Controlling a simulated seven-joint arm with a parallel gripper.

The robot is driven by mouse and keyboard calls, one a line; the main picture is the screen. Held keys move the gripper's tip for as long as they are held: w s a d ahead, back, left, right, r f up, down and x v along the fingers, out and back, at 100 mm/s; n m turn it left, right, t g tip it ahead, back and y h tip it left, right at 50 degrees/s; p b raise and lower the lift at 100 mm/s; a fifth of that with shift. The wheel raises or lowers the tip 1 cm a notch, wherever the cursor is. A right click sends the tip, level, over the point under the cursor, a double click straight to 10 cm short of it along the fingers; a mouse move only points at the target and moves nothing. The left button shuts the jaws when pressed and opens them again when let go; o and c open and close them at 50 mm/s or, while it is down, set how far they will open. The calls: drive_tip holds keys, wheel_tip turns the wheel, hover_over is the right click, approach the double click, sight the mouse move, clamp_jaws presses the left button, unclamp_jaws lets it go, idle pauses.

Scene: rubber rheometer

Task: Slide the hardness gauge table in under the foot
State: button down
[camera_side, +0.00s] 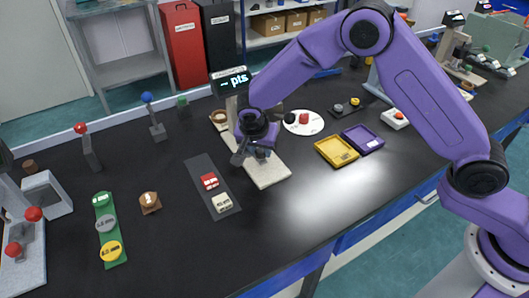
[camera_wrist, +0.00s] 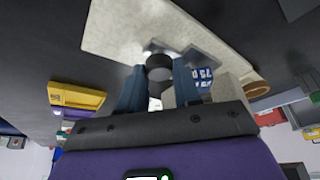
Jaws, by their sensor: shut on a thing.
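The hardness gauge stands on a pale base plate (camera_side: 262,172), with its display (camera_side: 231,80) on top reading dashes and "pts". My gripper (camera_side: 240,155) is low over the base plate, in front of the gauge's column. In the wrist view my gripper (camera_wrist: 159,82) is shut on a dark round knob (camera_wrist: 160,66), between its two blue-grey fingers. A grey metal plate (camera_wrist: 200,58) shows just beyond the knob, over the pale base (camera_wrist: 120,28). I cannot tell how the knob joins the gauge table. The foot is hidden or too small to make out in both views.
A white round dish (camera_side: 303,122) stands behind. The front of the bench is clear.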

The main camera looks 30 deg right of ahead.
drive_tip(key=shift+w, duration=0.65)
drive_tip(key=c, duration=0.8)
unclamp_jaws()
drive_tip(key=v, duration=1.7)
drive_tip(key=shift+s+r, duration=0.1)
drive_tip(key=shift+r, duration=0.15)
